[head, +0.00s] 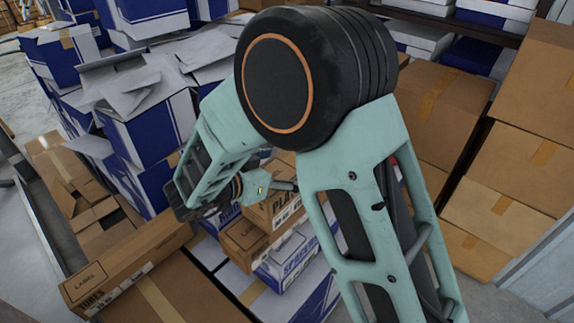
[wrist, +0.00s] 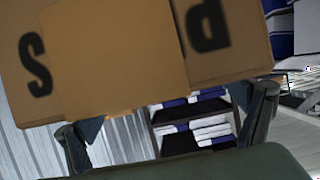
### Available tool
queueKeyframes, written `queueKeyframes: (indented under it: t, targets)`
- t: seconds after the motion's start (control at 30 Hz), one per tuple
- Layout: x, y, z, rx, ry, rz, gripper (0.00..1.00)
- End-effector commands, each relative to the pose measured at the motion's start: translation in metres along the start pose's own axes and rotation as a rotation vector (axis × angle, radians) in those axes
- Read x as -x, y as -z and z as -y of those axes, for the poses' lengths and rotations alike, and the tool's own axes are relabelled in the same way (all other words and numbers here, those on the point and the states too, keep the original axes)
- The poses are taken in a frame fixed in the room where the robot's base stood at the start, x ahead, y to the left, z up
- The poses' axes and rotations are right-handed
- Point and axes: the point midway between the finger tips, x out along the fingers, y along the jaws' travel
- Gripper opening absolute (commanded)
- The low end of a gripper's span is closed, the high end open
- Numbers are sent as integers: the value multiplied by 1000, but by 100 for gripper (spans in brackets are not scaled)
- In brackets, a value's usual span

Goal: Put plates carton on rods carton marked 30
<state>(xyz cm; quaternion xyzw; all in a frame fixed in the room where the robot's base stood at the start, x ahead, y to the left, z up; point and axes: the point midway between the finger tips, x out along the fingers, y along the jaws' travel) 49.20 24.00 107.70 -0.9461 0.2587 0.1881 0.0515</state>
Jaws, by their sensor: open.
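The plates carton (head: 286,207) is a brown box whose lettering starts "PLA" in the head view, on the stack below my arm. In the wrist view the plates carton (wrist: 120,60) fills the upper part, its letters S and P upside down, the middle ones covered by a plain brown strip. My gripper (wrist: 165,112) is open, its two fingers apart near the carton's lower edge; I cannot tell whether they touch it. In the head view my gripper (head: 268,188) is partly hidden by my arm. I cannot read which carton is the rods carton marked 30.
A small brown carton (head: 243,238) and a white-and-blue carton (head: 290,258) lie by the plates carton. A long labelled brown carton (head: 125,268) is at the lower left. Blue-and-white boxes (head: 150,120) pile up at left; brown cartons (head: 445,105) stack at right.

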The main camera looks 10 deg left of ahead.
Motion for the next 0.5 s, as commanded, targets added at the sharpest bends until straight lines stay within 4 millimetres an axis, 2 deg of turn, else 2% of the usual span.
queueKeyframes:
  t: [0.3,0.5]
  targets:
    - [65,-1,2,-1,8,1,89]
    - [100,-1,1,0,5,1,89]
